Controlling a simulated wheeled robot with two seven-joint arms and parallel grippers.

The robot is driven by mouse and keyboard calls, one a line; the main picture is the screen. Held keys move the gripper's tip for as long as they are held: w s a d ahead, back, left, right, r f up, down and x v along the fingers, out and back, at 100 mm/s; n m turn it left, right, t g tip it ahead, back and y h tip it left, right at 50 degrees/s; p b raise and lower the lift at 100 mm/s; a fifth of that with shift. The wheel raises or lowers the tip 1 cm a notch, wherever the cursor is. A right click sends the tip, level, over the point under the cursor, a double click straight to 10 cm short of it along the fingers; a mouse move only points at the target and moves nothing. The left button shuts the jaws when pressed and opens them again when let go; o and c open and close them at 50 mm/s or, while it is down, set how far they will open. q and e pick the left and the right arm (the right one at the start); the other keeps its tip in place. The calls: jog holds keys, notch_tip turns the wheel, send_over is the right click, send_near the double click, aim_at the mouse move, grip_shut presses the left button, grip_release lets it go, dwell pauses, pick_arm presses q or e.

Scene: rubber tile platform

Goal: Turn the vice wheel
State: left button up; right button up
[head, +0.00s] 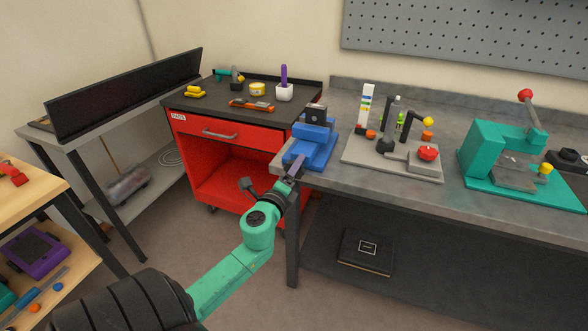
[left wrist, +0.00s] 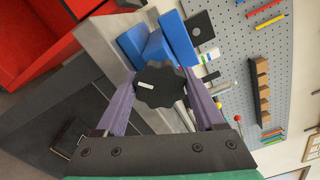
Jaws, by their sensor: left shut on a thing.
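The blue vice (head: 318,142) sits at the near left corner of the grey workbench. Its black lobed wheel (left wrist: 160,86) faces my left wrist camera, with a small white mark on its face. My left gripper (head: 293,173) reaches up to the front of the vice, and in the left wrist view its two purple fingers stand on either side of the wheel, shut on it. In the left wrist view the blue vice body (left wrist: 152,47) shows behind the wheel. In the head view the wheel is mostly hidden by my gripper. My right gripper is not in view.
A red tool cart (head: 222,144) stands left of the workbench (head: 333,180). Right of the vice are a grey board (head: 362,158) with a red knob and a green press (head: 490,155). A black box (head: 366,251) lies on the bench's lower shelf.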

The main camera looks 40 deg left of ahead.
pick_arm(q)
jog(key=shift+f, duration=0.1)
dwell(0.3)
jog(key=o, duration=1.4)
jog(key=shift+c, duration=0.2)
jog(key=b+v, duration=0.4)
jog(key=v, duration=1)
jog(key=shift+s+d+b, duration=0.2)
jog(key=shift+s+b, duration=0.1)
